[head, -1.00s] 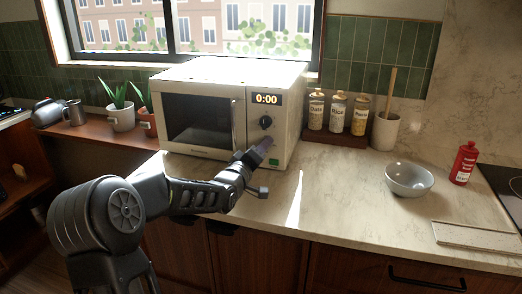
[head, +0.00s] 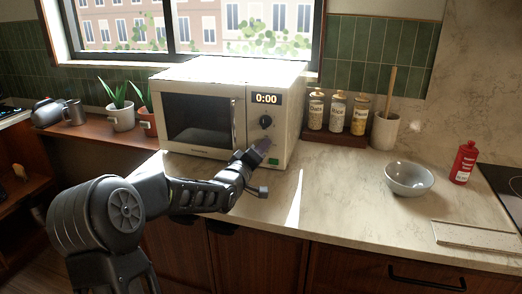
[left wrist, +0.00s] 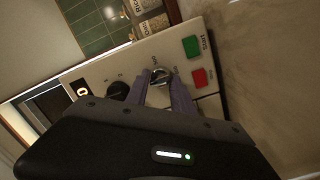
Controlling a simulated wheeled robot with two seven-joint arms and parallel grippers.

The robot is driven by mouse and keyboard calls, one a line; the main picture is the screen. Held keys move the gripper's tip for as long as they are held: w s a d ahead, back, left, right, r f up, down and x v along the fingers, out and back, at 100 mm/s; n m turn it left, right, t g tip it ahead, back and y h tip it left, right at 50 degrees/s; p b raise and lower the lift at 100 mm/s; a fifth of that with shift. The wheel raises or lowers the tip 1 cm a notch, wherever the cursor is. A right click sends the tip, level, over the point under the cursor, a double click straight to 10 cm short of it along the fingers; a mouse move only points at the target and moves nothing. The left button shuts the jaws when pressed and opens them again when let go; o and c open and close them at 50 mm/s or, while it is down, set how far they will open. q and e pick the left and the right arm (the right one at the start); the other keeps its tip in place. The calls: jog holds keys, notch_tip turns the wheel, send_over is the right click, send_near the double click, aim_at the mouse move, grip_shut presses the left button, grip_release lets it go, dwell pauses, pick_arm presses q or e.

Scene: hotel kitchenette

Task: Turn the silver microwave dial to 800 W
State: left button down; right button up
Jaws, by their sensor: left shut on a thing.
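The cream microwave (head: 222,72) stands on the counter under the window, its door shut. Its display (head: 266,99) reads 0:00. My left gripper (head: 262,146) is at the lower control panel, below the black dial (head: 265,122). In the left wrist view, the silver dial (left wrist: 160,75) sits between the two fingers of my left gripper (left wrist: 163,82), which is shut on it. The black dial (left wrist: 118,90) is beside it. In the head view my gripper hides the silver dial. My right gripper is not in view.
A green START button (left wrist: 191,46) and a red button (left wrist: 199,78) are close to my fingers. Right of the microwave are several canisters (head: 338,112), a utensil crock (head: 385,131), a grey bowl (head: 409,179) and a red bottle (head: 464,163). The counter front is clear.

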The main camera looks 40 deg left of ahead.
pick_arm(q)
jog(key=shift+f, duration=0.1)
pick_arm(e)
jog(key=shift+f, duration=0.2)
